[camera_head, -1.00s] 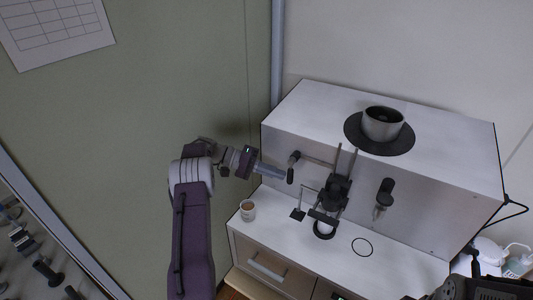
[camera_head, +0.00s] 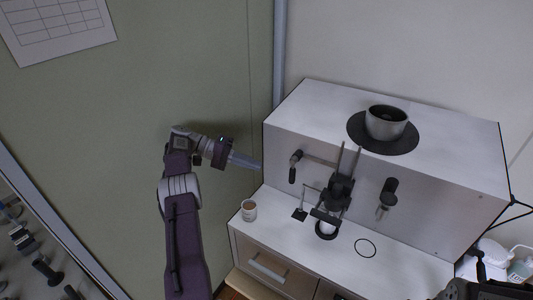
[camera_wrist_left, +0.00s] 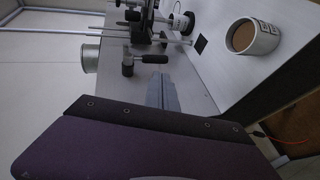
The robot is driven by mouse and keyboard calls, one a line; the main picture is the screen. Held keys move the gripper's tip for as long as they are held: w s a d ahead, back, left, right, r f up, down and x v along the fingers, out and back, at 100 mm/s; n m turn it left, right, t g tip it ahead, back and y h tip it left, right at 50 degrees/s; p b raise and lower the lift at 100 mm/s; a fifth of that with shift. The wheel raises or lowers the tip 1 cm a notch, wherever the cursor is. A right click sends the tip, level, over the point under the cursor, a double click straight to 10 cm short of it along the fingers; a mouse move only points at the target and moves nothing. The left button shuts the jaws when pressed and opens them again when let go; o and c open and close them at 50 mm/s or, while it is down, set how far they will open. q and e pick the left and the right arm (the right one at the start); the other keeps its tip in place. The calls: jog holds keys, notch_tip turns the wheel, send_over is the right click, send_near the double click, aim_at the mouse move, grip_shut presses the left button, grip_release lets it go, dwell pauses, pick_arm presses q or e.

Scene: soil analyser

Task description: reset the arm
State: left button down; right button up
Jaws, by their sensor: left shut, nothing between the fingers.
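My left gripper (camera_head: 246,161) is shut and empty, held in the air left of the white soil analyser (camera_head: 445,195). Its fingers also show in the left wrist view (camera_wrist_left: 162,92), pointing toward the analyser. The analyser's black-handled lever (camera_head: 294,168) is just right of the fingertips and apart from them. The same lever shows in the wrist view (camera_wrist_left: 150,58).
A cup of brown soil (camera_head: 249,210) stands on the white counter (camera_head: 285,232), left of the analyser's black central mechanism (camera_head: 335,192). A metal bowl (camera_head: 386,122) sits on a black disc on top. Bottles (camera_head: 520,266) stand at the right. The green wall (camera_head: 130,95) is behind my left arm.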

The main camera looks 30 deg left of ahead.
pick_arm(q)
jog(key=shift+d, duration=0.1)
jog(key=d+f+n+g+y, duration=0.1)
jog(key=d+f+y, duration=0.1)
jog(key=d, duration=0.1)
jog(key=s+d+f+n+g+y, duration=0.1)
jog(key=d+f+y, duration=0.1)
jog(key=d+f, duration=0.1)
jog(key=d+f+n+g+y, duration=0.1)
jog(key=d+f+y, duration=0.1)
jog(key=d, duration=0.3)
jog(key=shift+s+d+f+y, duration=0.3)
jog(key=shift+f+y, duration=0.1)
jog(key=shift+y, duration=0.1)
jog(key=s+d+f+y, duration=0.1)
jog(key=s, duration=0.1)
jog(key=s+f+m+y, duration=0.1)
jog(key=s, duration=0.2)
jog(key=s+d+f+y, duration=0.1)
jog(key=s+y, duration=0.1)
jog(key=s, duration=0.1)
jog(key=shift+d+g, duration=0.3)
jog(key=s+d+f+m+y, duration=0.1)
jog(key=s+f+m, duration=0.1)
jog(key=s, duration=0.4)
jog(key=s+d+f+m+y+b, duration=0.1)
jog(key=s+f+m, duration=0.1)
jog(key=s, duration=0.4)
jog(key=shift+s+d+f+y+b, duration=0.15)
jog(key=shift+s+f+y+b, duration=0.15)
